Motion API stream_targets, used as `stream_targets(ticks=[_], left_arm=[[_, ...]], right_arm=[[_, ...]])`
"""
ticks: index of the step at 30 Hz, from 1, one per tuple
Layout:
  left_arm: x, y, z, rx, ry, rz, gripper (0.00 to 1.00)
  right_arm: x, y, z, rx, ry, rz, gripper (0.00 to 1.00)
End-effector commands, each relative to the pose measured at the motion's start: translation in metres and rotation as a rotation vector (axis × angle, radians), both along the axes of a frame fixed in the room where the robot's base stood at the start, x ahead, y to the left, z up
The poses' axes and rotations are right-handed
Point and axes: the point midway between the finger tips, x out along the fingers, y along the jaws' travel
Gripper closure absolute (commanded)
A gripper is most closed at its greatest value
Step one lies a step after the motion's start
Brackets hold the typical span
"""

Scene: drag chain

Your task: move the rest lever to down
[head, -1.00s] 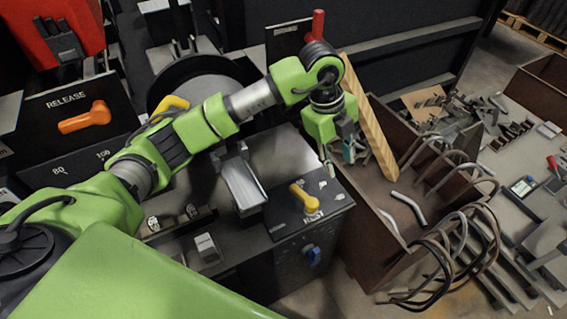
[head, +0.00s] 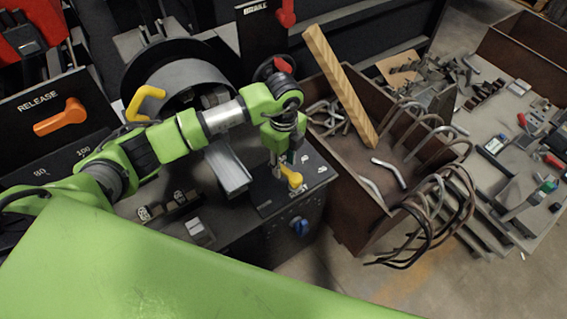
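No label reading "rest" is legible. A small yellow lever (head: 292,178) sits on the dark panel at the right front corner of the machine, its handle pointing up and slightly left from its pivot. My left gripper (head: 285,160) points down directly over this lever's handle end, with its fingertips close to it. The fingertips are small and partly merge with the handle, so I cannot tell whether they touch it or close on it. My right gripper is not in view.
A rusty bin (head: 345,185) with a wooden plank (head: 340,88) and bent pipes stands right of the panel. An orange RELEASE lever (head: 62,118), a larger yellow handle (head: 146,102) and a red brake lever (head: 286,14) are nearby.

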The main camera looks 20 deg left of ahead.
Motion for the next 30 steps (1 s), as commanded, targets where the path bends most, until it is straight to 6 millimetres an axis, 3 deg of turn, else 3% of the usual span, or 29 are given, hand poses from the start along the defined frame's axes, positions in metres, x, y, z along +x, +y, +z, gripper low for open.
stream_targets(ticks=[4,13,14,17,18,30], left_arm=[[-0.0004,0.0001,-0.0115,0.000,0.001,0.001,0.68],[-0.0001,0.0003,-0.0143,0.000,0.000,0.001,0.68],[-0.0001,0.0003,-0.0142,0.000,0.000,0.000,0.71],[0.0000,0.0002,-0.0141,0.000,0.000,0.000,0.97],[0.0000,0.0002,-0.0140,0.000,0.000,0.000,1.00],[-0.0018,0.0011,-0.0126,0.000,0.000,0.043,1.00]], right_arm=[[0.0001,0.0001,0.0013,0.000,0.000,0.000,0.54],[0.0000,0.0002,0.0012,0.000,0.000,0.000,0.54],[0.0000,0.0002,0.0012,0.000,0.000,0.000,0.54],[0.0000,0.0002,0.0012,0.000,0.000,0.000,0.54],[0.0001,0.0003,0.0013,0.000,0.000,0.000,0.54],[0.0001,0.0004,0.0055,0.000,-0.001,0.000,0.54]])
